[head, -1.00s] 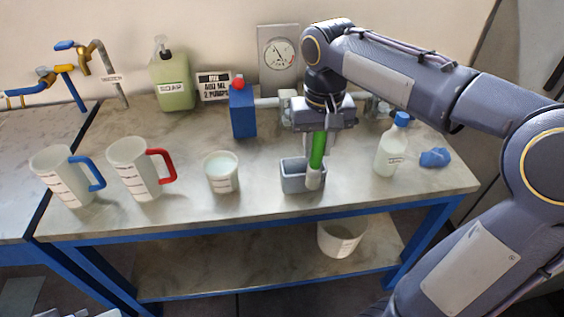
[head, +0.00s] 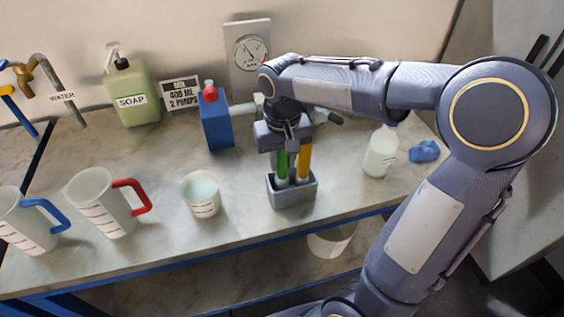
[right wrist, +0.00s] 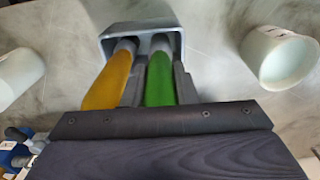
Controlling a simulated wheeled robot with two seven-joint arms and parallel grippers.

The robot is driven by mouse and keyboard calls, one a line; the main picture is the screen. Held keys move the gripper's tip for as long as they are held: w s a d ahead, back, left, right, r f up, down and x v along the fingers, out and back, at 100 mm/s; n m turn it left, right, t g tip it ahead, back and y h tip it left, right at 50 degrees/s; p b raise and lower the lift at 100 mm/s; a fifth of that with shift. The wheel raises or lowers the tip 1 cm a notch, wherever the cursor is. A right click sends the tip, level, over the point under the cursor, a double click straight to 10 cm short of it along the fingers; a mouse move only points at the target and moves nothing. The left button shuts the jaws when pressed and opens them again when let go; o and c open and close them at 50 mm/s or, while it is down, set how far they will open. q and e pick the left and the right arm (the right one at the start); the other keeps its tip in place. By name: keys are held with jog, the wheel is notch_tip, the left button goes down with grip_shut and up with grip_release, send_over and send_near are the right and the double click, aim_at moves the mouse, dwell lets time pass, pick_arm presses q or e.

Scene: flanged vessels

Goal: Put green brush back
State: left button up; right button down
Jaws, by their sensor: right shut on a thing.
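The green brush (head: 282,165) stands roughly upright with its pale lower end inside the grey holder (head: 292,197). My right gripper (head: 284,156) comes down from above and is shut on the green handle. In the right wrist view the gripper's dark fingers (right wrist: 158,84) lie on both sides of the green brush (right wrist: 160,80). An orange-yellow brush (head: 304,162) stands beside it in the same holder, just outside one finger. Whether the green brush touches the holder's bottom is hidden. My left gripper is not in view.
A cup of pale liquid (head: 201,194) stands left of the holder. Further left are jugs with red (head: 103,203) and blue handles.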

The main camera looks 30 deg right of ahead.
jog(key=shift+f, duration=0.7)
jog(key=c, duration=1.5)
grip_release()
jog(key=shift+o, duration=0.2)
notch_tip(320, 180, up, 11)
jog(key=shift+r+p, duration=0.1)
jog(key=shift+p, duration=0.35)
jog(key=shift+s+r, duration=0.1)
jog(key=shift+r, duration=0.2)
jog(key=shift+s+r, duration=0.15)
jog(key=shift+s, duration=0.1)
jog(key=s+a+f+t+y, duration=0.2)
jog(key=s+f, duration=0.3)
jog(key=s, duration=0.3)
jog(key=s+a+f+n+t+y, duration=0.1)
jog(key=s+a+f+t, duration=0.1)
jog(key=s+f, duration=0.3)
jog(key=s+t, duration=0.1)
jog(key=s, duration=0.2)
jog(key=shift+y, duration=0.4)
